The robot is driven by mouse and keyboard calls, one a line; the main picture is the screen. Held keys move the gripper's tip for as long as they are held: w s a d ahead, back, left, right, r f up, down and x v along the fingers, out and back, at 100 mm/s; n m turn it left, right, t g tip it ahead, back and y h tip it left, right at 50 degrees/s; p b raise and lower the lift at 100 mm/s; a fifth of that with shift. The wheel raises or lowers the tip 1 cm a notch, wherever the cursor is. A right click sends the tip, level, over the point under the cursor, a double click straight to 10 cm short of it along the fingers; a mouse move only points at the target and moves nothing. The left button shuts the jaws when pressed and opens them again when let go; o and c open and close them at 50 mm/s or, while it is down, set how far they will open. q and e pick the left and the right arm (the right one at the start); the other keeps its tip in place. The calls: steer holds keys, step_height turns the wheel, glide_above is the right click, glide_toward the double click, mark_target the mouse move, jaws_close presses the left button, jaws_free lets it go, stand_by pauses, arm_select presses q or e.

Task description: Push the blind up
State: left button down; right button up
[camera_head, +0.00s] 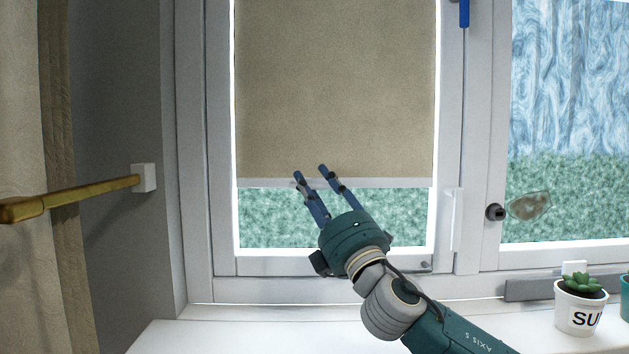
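The beige blind (335,90) hangs over the upper part of the left window pane in the head view. Its pale bottom bar (400,183) lies across the pane, with a strip of green outdoors showing below it. My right gripper (311,171) points up at the bar, its two blue fingers apart with nothing seen between them. The fingertips overlap the bar and the blind's lower edge in the picture; I cannot tell whether they touch. My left gripper is not in view.
A white window handle (453,219) is on the frame to the right. A potted succulent (579,305) stands on the white sill (250,325) at the right. A brass rod (80,194) and a beige curtain (20,120) are at the left.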

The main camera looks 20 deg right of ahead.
steer(key=shift+w, duration=0.1)
jaws_close()
